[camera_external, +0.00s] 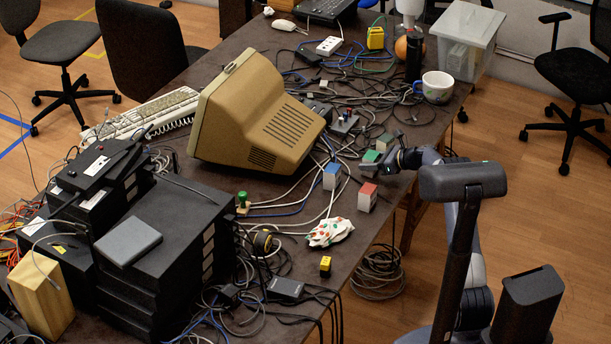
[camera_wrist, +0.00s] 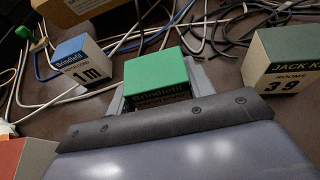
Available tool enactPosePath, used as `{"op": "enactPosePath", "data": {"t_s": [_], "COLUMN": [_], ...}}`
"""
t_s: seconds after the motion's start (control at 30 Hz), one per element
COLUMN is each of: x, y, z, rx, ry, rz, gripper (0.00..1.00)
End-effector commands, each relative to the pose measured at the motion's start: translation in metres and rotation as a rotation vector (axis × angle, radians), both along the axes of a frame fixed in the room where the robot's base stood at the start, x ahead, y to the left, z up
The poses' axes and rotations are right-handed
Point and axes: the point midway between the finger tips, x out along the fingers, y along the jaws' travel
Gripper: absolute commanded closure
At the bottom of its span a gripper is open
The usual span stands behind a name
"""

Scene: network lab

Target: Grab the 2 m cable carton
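A green-topped carton (camera_wrist: 157,76) stands straight ahead of my gripper (camera_wrist: 160,92) in the wrist view. Its label reads "Brindlefil"; its length marking is hidden by the gripper. Grey fingers flank its sides; I cannot tell whether they press on it. In the external view the green carton (camera_external: 371,157) is near the table's right edge, with my gripper (camera_external: 384,163) at it. A blue-topped carton (camera_wrist: 82,60) marked "1 m" stands to the left; it also shows in the external view (camera_external: 332,176).
A red-topped carton (camera_external: 367,197) stands close by, near the edge. A dark green box (camera_wrist: 283,60) labelled "JACK K" and "39" is at the right. Cables (camera_external: 350,85) tangle behind. A beige monitor (camera_external: 255,115) and a mug (camera_external: 436,88) stand on the table.

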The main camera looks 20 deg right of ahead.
Motion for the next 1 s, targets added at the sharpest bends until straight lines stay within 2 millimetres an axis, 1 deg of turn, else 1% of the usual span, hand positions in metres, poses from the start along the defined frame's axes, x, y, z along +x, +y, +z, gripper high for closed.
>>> {"op": "enactPosePath", "data": {"t_s": [0.03,0.27,0.47,0.53,0.67,0.9,1.0], "x": [0.000,0.000,0.000,0.000,0.000,0.000,0.000], "y": [0.000,0.000,0.000,0.000,0.000,0.000,0.000], "z": [0.000,0.000,0.001,0.005,0.024,0.073,0.088], "rx": [0.000,0.000,0.000,0.000,-0.001,0.000,0.000], "ry": [0.000,0.000,-0.001,-0.001,-0.005,-0.005,-0.003], "rz": [0.000,0.000,0.000,0.000,0.001,0.002,0.001], "gripper": [0.57,0.76,0.76,0.76,0.76,0.76,0.76]}}
